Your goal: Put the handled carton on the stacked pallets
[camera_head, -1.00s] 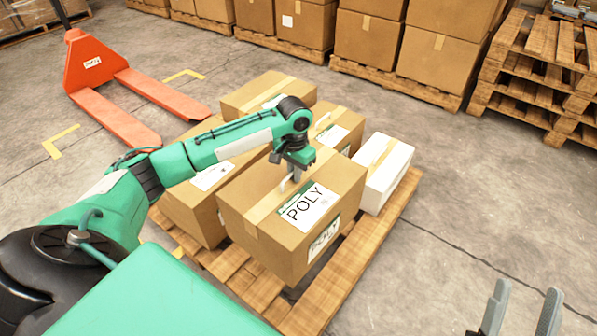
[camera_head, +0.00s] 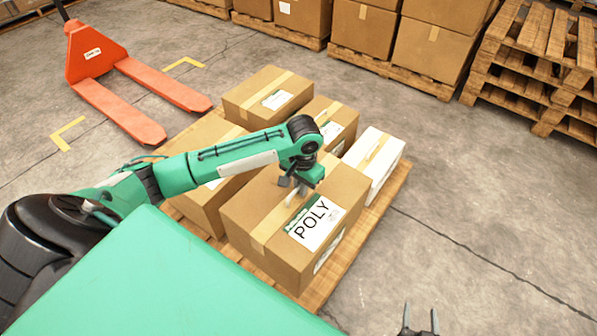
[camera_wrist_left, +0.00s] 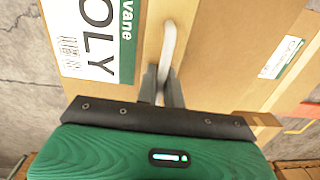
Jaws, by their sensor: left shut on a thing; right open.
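The handled carton (camera_head: 262,222) is a brown box with tape, a white "POLY" label and a pale handle on top. It is over the near part of a loaded pallet (camera_head: 345,262); I cannot tell whether its base touches the pallet. My left gripper (camera_head: 296,190) is shut on the handle. In the left wrist view the fingers (camera_wrist_left: 161,88) close around the pale handle (camera_wrist_left: 168,45). My right gripper (camera_head: 420,322) is open and empty at the bottom edge. The stacked pallets (camera_head: 530,75) stand at the upper right, with bare wooden slats on top.
A white carton (camera_head: 385,172) and brown cartons (camera_head: 265,92) stand close behind and beside the handled carton. An orange pallet jack (camera_head: 110,75) is at the upper left. Loaded pallets line the back. The concrete floor (camera_head: 460,190) to the right is clear.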

